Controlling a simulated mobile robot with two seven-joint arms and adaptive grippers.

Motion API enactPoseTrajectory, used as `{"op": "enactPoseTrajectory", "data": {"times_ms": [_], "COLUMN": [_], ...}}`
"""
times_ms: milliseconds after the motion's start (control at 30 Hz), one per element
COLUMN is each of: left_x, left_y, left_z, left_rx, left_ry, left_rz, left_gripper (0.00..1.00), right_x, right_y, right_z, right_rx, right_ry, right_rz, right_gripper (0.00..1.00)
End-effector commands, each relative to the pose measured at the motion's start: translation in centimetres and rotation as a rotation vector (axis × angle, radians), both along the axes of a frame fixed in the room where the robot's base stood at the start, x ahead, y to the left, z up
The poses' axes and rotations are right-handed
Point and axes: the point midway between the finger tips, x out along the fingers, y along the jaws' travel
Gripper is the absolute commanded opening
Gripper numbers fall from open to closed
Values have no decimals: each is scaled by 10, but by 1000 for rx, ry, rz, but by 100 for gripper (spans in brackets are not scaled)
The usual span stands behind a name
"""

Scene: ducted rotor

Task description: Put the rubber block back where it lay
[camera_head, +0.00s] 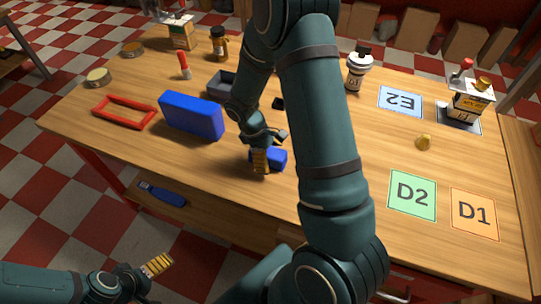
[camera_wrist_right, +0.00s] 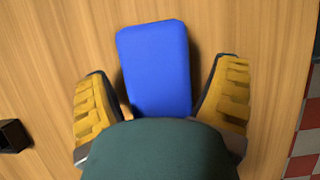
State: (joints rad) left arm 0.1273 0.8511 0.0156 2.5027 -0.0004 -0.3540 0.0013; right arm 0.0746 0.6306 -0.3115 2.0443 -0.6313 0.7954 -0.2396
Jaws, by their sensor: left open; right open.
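A small blue block (camera_head: 279,158), which I take to be the rubber block, lies on the wooden table (camera_head: 330,240) near its front edge. My right gripper (camera_head: 262,158) is down at it, partly in front of it. In the right wrist view the blue block (camera_wrist_right: 155,65) lies between the two yellow-padded fingers of my right gripper (camera_wrist_right: 163,95), which stand apart with wood showing beside the block. The block's near end is hidden by my gripper's body. My left gripper (camera_head: 157,265) is open and empty, low in front of the table at the lower left.
A larger blue box (camera_head: 191,115) and a red frame (camera_head: 123,112) lie left of the block. A grey bin (camera_head: 222,84) stands behind.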

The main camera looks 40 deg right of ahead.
Motion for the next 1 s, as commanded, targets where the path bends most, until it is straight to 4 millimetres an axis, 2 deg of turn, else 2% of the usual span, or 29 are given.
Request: {"op": "enactPoseTrajectory", "data": {"times_ms": [133, 267, 700, 833, 1000], "left_x": [0, -1, -5, -5, -6], "left_y": [0, 0, -1, -1, -1], "left_z": [2, 6, 25, 28, 29], "left_rx": [0, 0, -3, -3, -3], "left_ry": [0, 2, 12, 13, 14], "left_rz": [0, -1, -2, -3, -3], "left_gripper": [100, 100, 100, 100, 100], "right_x": [0, 4, 35, 40, 43], "right_y": [0, 2, 18, 21, 22], "right_z": [2, 14, 92, 106, 113], "right_rx": [0, -1, 0, 0, 0], "right_ry": [0, -4, -4, -2, -1], "right_rz": [0, 0, 1, 0, 1], "right_gripper": [86, 86, 86, 86, 86]}}
